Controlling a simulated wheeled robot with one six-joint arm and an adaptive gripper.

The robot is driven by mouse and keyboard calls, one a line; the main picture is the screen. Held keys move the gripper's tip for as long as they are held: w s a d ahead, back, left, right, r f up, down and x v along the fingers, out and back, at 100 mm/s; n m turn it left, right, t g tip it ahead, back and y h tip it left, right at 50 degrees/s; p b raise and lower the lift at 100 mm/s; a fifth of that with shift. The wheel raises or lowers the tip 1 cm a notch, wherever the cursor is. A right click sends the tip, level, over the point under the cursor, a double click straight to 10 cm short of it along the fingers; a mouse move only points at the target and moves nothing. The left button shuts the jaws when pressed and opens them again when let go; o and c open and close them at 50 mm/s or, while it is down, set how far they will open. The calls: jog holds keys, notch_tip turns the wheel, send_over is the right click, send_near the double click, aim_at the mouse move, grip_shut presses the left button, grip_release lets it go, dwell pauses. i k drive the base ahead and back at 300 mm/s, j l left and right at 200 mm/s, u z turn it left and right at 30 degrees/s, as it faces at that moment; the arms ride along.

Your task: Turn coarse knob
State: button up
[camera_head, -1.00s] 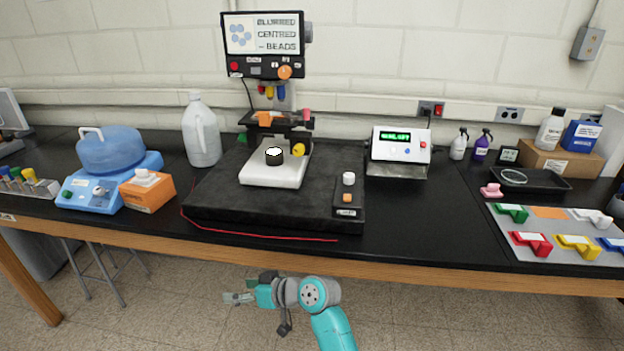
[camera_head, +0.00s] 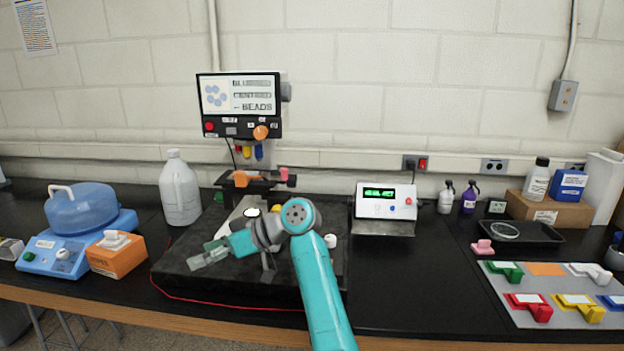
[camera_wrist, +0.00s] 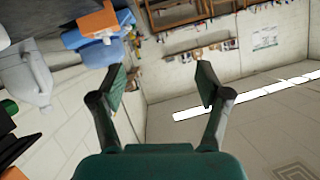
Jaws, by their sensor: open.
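A microscope stand with a screen (camera_head: 240,105) on top stands on a black base (camera_head: 185,268). A yellow knob (camera_head: 277,208) on the stand's side shows only in part behind my arm; it may be the coarse knob, but no label is readable. An orange knob (camera_head: 261,132) sits at the screen's lower edge. My gripper (camera_head: 204,254) is over the left part of the black base, pointing left, apart from both knobs. In the wrist view my gripper (camera_wrist: 163,82) is open and empty. My arm hides part of the pale stage.
A white jug (camera_head: 180,190), a blue water-bath device (camera_head: 78,225) and an orange box (camera_head: 117,256) stand to the left. A meter with a green display (camera_head: 384,205) stands to the right. A red cable (camera_head: 200,302) runs along the base's front.

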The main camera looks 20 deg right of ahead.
aim_at(291, 182)
jog(key=i+l+z, duration=0.5)
jog(key=i+l+u, duration=0.25)
jog(key=i+l, duration=0.4)
